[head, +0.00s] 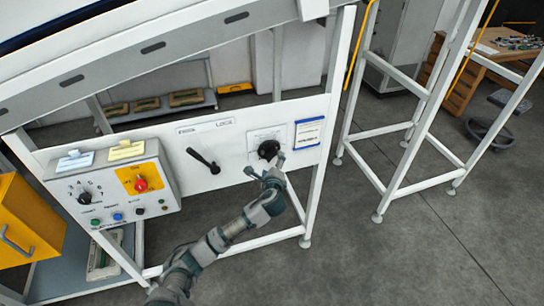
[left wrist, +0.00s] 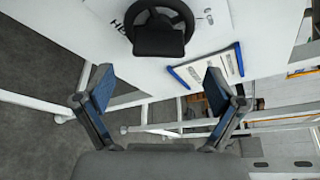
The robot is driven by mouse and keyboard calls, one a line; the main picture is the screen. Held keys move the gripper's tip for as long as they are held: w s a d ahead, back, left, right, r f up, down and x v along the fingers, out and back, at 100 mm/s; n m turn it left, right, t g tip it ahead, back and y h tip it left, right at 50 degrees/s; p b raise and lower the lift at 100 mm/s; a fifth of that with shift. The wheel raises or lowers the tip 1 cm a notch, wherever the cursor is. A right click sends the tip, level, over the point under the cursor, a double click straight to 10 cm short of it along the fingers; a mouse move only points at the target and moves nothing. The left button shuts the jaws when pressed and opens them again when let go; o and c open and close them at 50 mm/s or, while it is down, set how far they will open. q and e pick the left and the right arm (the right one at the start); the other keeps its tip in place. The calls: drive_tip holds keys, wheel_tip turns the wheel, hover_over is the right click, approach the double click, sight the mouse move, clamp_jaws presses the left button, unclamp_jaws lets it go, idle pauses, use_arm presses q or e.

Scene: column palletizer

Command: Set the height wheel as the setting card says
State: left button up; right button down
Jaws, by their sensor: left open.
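The black height wheel (head: 268,149) is on the white panel, over a small printed scale plate. In the left wrist view the wheel (left wrist: 180,12) is at the top, with a black block on its near side. The setting card (head: 309,133), in a blue holder right of the wheel, also shows in the left wrist view (left wrist: 231,64); its text is too small to read. My left gripper (head: 266,164) is just below the wheel and partly overlaps it. In the left wrist view my left gripper (left wrist: 158,88) is open, with nothing between its fingers. My right gripper is not in view.
A black lever (head: 204,160) sits left of the wheel on the same panel. A control box (head: 112,185) with a dial and red button is farther left, near a yellow cabinet (head: 28,225). White frame posts (head: 315,190) stand at the right; open floor lies beyond.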

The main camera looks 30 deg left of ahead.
sight(272, 157)
use_arm(q)
drive_tip(key=x, duration=0.6)
drive_tip(key=shift+a+f, duration=0.1)
drive_tip(key=shift+a, duration=0.2)
drive_tip(key=shift+a+f, duration=0.1)
drive_tip(key=shift+a, duration=0.25)
drive_tip(key=shift+d, duration=0.4)
drive_tip(key=c, duration=0.6)
drive_tip(key=shift+d, duration=0.2)
drive_tip(key=c, duration=0.5)
drive_tip(key=shift+a, duration=0.1)
drive_tip(key=shift+c, duration=0.2)
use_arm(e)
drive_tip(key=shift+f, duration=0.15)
